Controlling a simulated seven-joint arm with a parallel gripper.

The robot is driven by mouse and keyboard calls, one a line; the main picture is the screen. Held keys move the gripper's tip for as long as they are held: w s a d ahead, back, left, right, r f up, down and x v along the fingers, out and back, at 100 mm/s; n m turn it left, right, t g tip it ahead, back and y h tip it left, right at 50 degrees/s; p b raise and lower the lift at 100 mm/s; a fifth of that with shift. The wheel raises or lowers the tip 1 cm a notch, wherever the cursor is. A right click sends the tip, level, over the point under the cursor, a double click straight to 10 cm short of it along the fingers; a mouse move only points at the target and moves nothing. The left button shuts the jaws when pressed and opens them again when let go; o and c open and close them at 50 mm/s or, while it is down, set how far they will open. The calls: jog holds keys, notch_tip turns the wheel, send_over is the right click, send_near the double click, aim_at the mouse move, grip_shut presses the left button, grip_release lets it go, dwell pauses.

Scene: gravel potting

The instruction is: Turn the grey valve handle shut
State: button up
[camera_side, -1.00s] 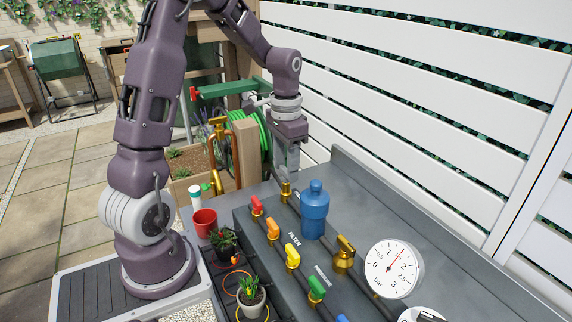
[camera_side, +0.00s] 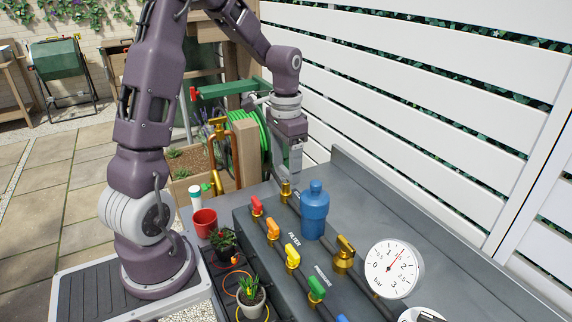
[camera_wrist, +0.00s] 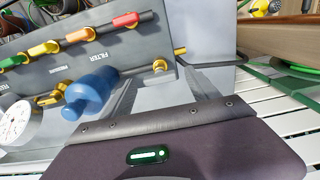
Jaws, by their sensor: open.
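My gripper (camera_side: 288,172) points down at the far end of the grey bench, just behind a brass fitting (camera_side: 285,191). It is open and I see nothing between its fingers. I cannot clearly pick out a grey valve handle in the side view; the gripper covers part of that area. In the wrist view a dark bent bar (camera_wrist: 216,64) lies near a brass fitting (camera_wrist: 180,51); I cannot tell whether it is the handle. Whether the gripper touches anything is unclear.
A row of valves with red (camera_side: 256,205), orange (camera_side: 273,229), yellow (camera_side: 292,255) and green (camera_side: 316,289) handles runs along the bench. A blue canister (camera_side: 314,212), a brass valve (camera_side: 345,252) and a pressure gauge (camera_side: 394,268) stand to the right. A white slatted fence (camera_side: 430,95) is behind.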

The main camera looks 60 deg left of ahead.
aim_at(286, 169)
notch_tip(286, 169, up, 7)
jog(key=shift+f, duration=0.15)
jog(key=s+d+r+t+y, duration=0.1)
jog(key=s+d+r, duration=0.2)
jog(key=d, duration=0.2)
jog(key=s+d+r+t, duration=0.1)
jog(key=s+d+r, duration=0.2)
jog(key=d, duration=0.2)
jog(key=s+d+t+h, duration=0.1)
jog(key=s+d+t, duration=0.2)
jog(key=s+d, duration=0.4)
jog(key=s, duration=0.4)
jog(key=shift+s+t, duration=0.2)
jog(key=shift+t, duration=0.1)
jog(key=shift+d+f, duration=0.1)
